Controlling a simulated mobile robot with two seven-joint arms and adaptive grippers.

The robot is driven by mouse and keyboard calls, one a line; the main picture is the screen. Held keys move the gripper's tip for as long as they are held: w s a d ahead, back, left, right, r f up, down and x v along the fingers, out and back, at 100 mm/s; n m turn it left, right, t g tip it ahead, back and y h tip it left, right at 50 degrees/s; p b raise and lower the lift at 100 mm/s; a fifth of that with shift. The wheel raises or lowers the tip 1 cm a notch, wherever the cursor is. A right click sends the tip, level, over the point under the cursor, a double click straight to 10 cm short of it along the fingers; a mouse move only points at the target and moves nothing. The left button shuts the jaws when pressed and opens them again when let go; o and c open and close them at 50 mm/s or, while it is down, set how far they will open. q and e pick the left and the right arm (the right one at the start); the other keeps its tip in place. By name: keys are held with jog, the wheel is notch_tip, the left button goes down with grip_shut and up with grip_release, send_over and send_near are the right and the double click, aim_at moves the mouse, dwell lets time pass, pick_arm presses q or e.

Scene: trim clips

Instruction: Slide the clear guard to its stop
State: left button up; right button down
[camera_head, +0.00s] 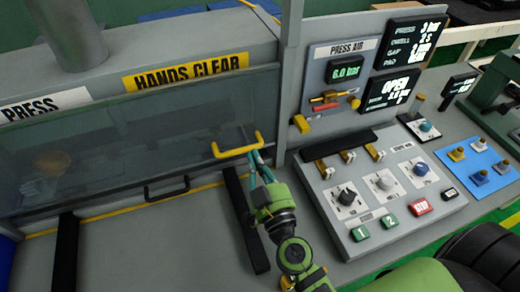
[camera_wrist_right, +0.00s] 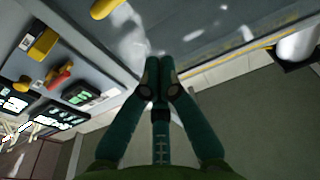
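The clear guard (camera_head: 120,150) is a wide see-through panel across the front of the press, under the "HANDS CLEAR" sign. A yellow handle (camera_head: 238,149) sits near its right end, and a black handle (camera_head: 166,190) is at its lower edge. My right gripper (camera_head: 253,160) is just below the yellow handle's right end; contact cannot be told in the head view. In the right wrist view its teal fingers (camera_wrist_right: 159,66) are together at the tips with nothing visible between them. A yellow piece (camera_wrist_right: 105,8), likely the handle, is apart from them at the top. My left gripper is out of view.
A grey post (camera_head: 288,75) stands right of the guard. A control panel (camera_head: 335,215) with knobs and buttons is farther right, below the lit displays (camera_head: 400,90). Black rails (camera_head: 245,220) lie on the grey bench. A blue plate (camera_head: 472,165) holds several knobs.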

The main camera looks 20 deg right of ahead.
aim_at(247, 148)
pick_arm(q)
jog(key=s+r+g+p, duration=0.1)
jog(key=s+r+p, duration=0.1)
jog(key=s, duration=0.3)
pick_arm(e)
jog(key=w, duration=0.2)
jog(key=w+r, duration=0.1)
jog(key=w, duration=0.4)
jog(key=shift+w+r, duration=0.25)
notch_tip(247, 148, down, 2)
jog(key=shift+w+f+b, duration=0.1)
jog(key=shift+f+b, duration=0.05)
jog(key=shift+b, duration=0.85)
jog(key=shift+s+d+f+b, duration=0.1)
jog(key=shift+s+f+b, duration=0.15)
jog(key=shift+f+b, duration=0.6)
jog(key=shift+s, duration=0.15)
jog(key=shift+s+f+b, duration=0.1)
jog(key=shift+f+b, duration=0.05)
jog(key=shift+b, duration=0.15)
pick_arm(q)
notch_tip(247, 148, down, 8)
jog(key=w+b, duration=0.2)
jog(key=b, duration=0.1)
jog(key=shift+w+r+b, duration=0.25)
jog(key=shift+b, duration=0.05)
pick_arm(e)
notch_tip(247, 148, down, 5)
jog(key=shift+r, duration=0.1)
